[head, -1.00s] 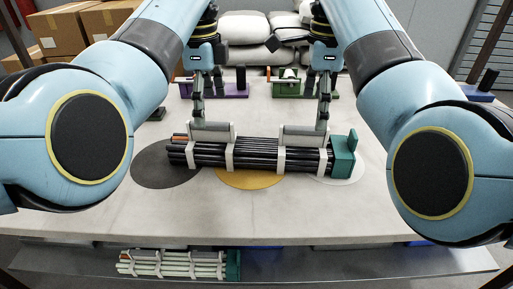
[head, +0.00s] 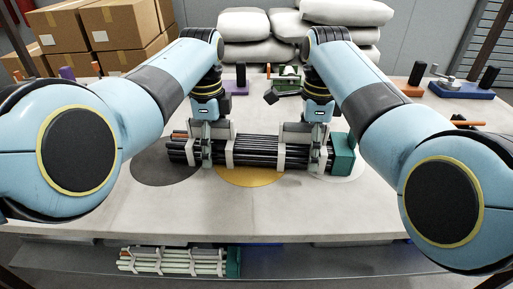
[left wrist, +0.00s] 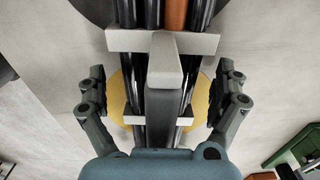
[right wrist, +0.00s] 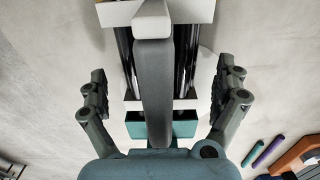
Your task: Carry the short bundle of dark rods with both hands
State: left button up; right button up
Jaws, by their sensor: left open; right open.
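The short bundle of dark rods (head: 255,153) lies across the table in white cradle brackets, with a teal block (head: 343,154) at its right end and one orange rod at its left. Two grey bar handles stand on top of it. My left gripper (head: 208,155) is open around the left handle; in the left wrist view its fingers stand apart on either side of the handle (left wrist: 164,75). My right gripper (head: 317,155) is open around the right handle; in the right wrist view its fingers stand apart on either side of that handle (right wrist: 154,80). Neither gripper visibly touches a handle.
Dark, yellow and pale discs mark the table (head: 120,205) under the bundle. A bundle of pale rods (head: 172,262) lies on a lower shelf in front. Purple, green (head: 285,84) and blue (head: 462,90) fixtures stand at the back. Boxes and sacks are behind.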

pick_arm(q)
jog(key=c, duration=1.8)
pick_arm(e)
jog(key=c, duration=1.8)
